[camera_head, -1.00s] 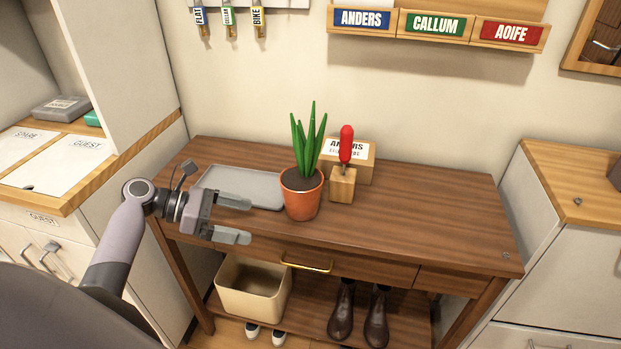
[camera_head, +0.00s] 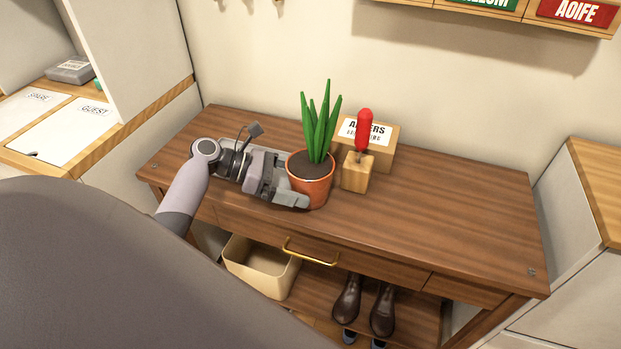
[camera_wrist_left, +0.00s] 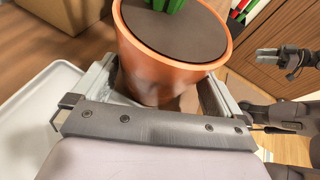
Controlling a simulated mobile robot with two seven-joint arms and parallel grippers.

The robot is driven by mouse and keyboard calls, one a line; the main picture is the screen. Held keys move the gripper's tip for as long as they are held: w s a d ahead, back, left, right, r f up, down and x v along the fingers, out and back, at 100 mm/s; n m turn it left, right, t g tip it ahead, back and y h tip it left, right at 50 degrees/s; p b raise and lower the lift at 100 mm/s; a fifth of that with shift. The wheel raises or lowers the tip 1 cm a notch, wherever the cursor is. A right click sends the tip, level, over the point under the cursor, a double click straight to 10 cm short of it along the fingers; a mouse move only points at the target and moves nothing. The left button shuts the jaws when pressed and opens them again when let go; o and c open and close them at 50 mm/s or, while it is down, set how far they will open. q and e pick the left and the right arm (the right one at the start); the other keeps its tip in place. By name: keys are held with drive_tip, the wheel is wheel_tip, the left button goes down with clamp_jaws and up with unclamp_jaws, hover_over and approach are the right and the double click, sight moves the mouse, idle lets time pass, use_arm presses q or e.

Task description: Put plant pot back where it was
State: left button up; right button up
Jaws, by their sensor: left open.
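The plant pot (camera_head: 313,188) is orange terracotta with dark soil and upright green leaves. It stands upright on the wooden table (camera_head: 440,215). My left gripper (camera_head: 300,187) is open at the pot's left side, with its near finger in front of the pot's lower part. In the left wrist view the pot (camera_wrist_left: 165,65) sits between the two open fingers, close to the palm. Whether the fingers touch it cannot be told. My right gripper is not clearly seen in the head view.
A wooden block with a red-handled tool (camera_head: 364,135) stands just right of the pot, before a labelled box (camera_head: 381,145). A grey tray, partly hidden, lies behind my left gripper and shows in the wrist view (camera_wrist_left: 35,110). The table's right part is clear.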

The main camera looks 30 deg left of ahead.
use_arm(q)
drive_tip(key=shift+w+d+f, duration=0.2)
drive_tip(key=shift+w+d, duration=0.1)
drive_tip(key=shift+d, duration=0.15)
drive_tip(key=c, duration=0.8)
drive_tip(key=shift+r, duration=0.1)
drive_tip(key=c, duration=0.5)
drive_tip(key=shift+r, duration=0.1)
